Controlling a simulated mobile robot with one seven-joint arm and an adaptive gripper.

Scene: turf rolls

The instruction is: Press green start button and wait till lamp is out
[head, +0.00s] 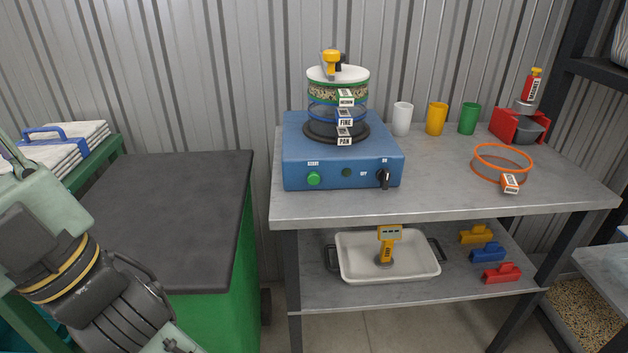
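A blue sieve shaker (300,150) stands on the grey metal table. Its round green start button (313,178) is on the left of the front face, under a small label. A small dark green lamp (346,172) sits right of the button and looks unlit. A black rotary switch (385,179) is further right, with small labels beside and above it. A stack of sieves (338,112) with labels including FINE and PAN stands on top, under a white lid (338,75) with a yellow and black clamp (331,63). My arm shows at the lower left, away from the shaker; its gripper fingers are not visible.
White (402,119), yellow (436,119) and green (468,119) cups, an orange sieve ring (503,163) and a red holder (517,127) are on the table (440,202). A white tray (350,266) is on the lower shelf. A dark-topped green cabinet (175,205) stands left, across a gap.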

